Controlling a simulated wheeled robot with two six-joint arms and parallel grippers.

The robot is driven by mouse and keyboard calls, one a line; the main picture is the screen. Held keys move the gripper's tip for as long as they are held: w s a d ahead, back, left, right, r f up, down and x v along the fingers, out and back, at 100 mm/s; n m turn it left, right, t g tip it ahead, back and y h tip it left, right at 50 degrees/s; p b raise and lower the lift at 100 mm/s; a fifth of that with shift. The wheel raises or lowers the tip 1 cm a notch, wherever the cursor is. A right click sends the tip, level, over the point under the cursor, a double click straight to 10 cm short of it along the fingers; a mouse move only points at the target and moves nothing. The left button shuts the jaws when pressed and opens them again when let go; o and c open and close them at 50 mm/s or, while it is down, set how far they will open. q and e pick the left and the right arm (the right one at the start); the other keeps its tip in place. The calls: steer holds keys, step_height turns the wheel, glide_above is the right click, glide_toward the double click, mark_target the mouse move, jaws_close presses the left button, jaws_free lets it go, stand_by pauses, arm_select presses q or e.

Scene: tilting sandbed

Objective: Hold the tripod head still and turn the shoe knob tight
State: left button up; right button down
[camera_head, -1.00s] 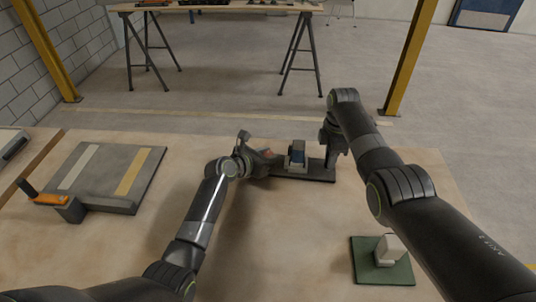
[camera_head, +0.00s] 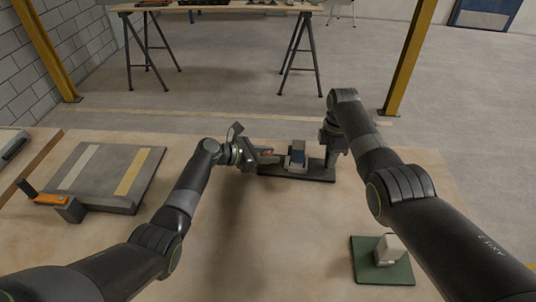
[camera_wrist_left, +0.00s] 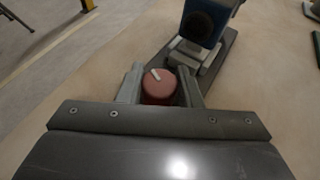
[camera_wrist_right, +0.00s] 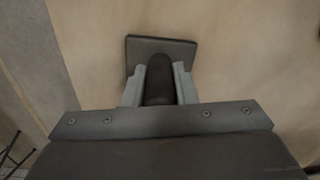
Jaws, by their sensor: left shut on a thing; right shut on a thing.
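The tripod head, with a blue and grey block (camera_head: 297,152), stands on a long dark base plate (camera_head: 300,174) at the table's far side. A red round knob (camera_wrist_left: 158,92) with a pale mark on top shows in the left wrist view, near the block. My left gripper (camera_head: 264,157) is shut on the red knob from the left, with a finger on each side. My right gripper (camera_head: 335,155) is shut on a dark rounded upright handle (camera_wrist_right: 159,78) at the plate's right end. The handle is mostly hidden in the head view.
A grey board (camera_head: 112,175) with two stripes lies at the left, with an orange-handled clamp (camera_head: 52,199) at its corner. A green plate (camera_head: 366,271) carrying a pale block (camera_head: 389,249) is at the front right. The table middle is clear.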

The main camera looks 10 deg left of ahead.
arm_select(q)
steer(key=shift+f+m+g+h, duration=0.15)
steer(key=shift+m+g+h, duration=0.45)
steer(key=shift+m+g, duration=0.55)
steer(key=shift+m+g+h, duration=0.3)
steer(key=shift+m+g, duration=0.35)
steer(key=shift+g, duration=0.3)
steer(key=shift+s+m+g, duration=0.15)
steer(key=shift+m+g, duration=0.25)
steer(key=shift+g, duration=0.1)
steer(key=o, duration=1)
steer(key=shift+a, duration=0.2)
steer(key=shift+a+r, duration=0.15)
steer(key=shift+r, duration=0.1)
steer(key=v, duration=1.1)
steer(key=shift+a, duration=0.2)
